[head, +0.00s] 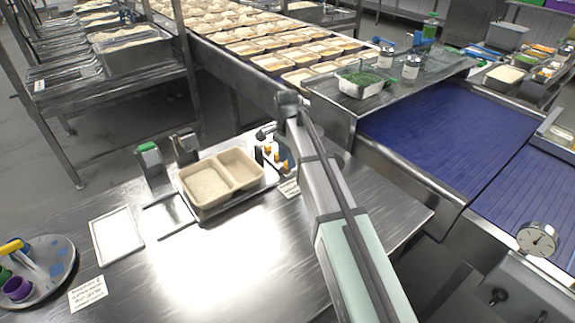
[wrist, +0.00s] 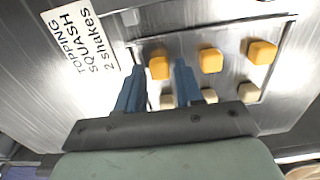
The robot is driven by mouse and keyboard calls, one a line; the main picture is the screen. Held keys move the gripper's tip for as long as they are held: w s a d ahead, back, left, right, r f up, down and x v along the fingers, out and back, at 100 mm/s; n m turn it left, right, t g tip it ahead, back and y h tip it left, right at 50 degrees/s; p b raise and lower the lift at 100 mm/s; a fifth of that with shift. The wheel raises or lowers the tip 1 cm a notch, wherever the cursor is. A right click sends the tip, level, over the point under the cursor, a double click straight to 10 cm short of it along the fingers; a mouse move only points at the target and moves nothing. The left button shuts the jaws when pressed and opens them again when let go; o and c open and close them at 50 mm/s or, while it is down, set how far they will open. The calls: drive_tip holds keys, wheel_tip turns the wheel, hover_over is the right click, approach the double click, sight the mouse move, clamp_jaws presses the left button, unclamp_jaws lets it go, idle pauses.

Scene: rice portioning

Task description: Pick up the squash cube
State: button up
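Several orange squash cubes lie in a row on a metal surface in the wrist view: the left one (wrist: 159,69), the middle one (wrist: 210,61) and the right one (wrist: 262,52). My gripper (wrist: 159,62) is open, with one blue finger on each side of the left cube. Small gaps show beside that cube; I cannot tell whether either finger touches it. In the head view my gripper (head: 275,152) is down at the cubes, right of the two-compartment tray, and partly hides them. Pale cubes show behind my fingers in the wrist view.
A label reading "TOPPING SQUASH 2 shakes" (wrist: 82,42) lies left of the cubes. The beige two-compartment tray (head: 233,155) stands close to my gripper. A metal ledge with a green-filled container (head: 362,82) stands behind my arm.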

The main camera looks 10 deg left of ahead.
drive_tip(key=shift+f, duration=0.25)
clamp_jaws()
drive_tip(key=shift+r, duration=0.15)
